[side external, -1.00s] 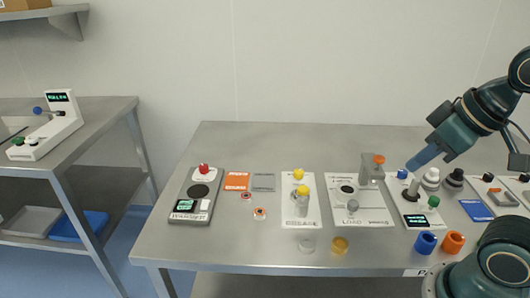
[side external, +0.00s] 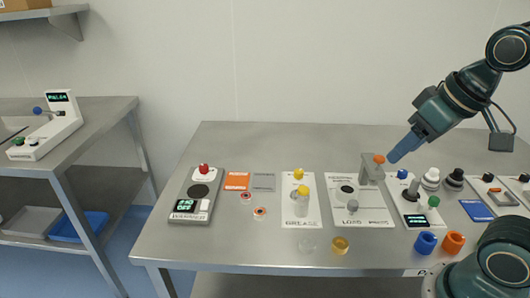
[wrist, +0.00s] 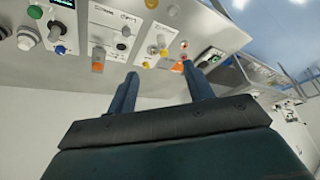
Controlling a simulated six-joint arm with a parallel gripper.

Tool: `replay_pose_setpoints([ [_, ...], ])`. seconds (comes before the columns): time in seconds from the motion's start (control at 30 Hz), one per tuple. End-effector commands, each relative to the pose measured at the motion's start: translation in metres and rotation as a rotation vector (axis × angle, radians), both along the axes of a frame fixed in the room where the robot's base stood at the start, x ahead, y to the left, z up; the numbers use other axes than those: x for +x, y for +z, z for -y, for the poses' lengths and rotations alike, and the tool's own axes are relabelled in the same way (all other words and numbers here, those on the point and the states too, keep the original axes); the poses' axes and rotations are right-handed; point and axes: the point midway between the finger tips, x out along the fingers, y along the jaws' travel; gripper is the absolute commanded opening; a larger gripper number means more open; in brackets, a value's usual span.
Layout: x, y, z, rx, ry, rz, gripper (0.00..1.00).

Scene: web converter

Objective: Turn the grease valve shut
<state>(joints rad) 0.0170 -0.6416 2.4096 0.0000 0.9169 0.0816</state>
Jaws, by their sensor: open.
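A white panel (side external: 290,216) stands mid-table, and its blurred lettering seems to read GREASE. On it are a yellow knob (side external: 299,174) at the back and a yellow-topped grey cylinder (side external: 303,190) in front, which may be the valve. I cannot tell how far the valve is turned. In the wrist view a yellow-topped part (wrist: 163,50) shows on what looks like the same panel. My gripper (side external: 393,160) is open and empty, in the air to the right of this panel, close to an orange-knobbed grey post (side external: 368,172). Both fingers (wrist: 160,72) show apart in the wrist view.
Right of the grease panel is a panel with a round black port (side external: 346,189). Blue (side external: 425,243) and orange (side external: 453,243) rings lie at the front right. The table's front left is clear.

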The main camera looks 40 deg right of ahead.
Motion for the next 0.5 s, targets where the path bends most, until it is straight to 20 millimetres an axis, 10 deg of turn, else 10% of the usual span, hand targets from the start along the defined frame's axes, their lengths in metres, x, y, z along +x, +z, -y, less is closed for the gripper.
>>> replay_pose_setpoints([
  [0.5, 0.105, 0.020, 0.021, 0.115, -0.326, -0.120, 0.52],
])
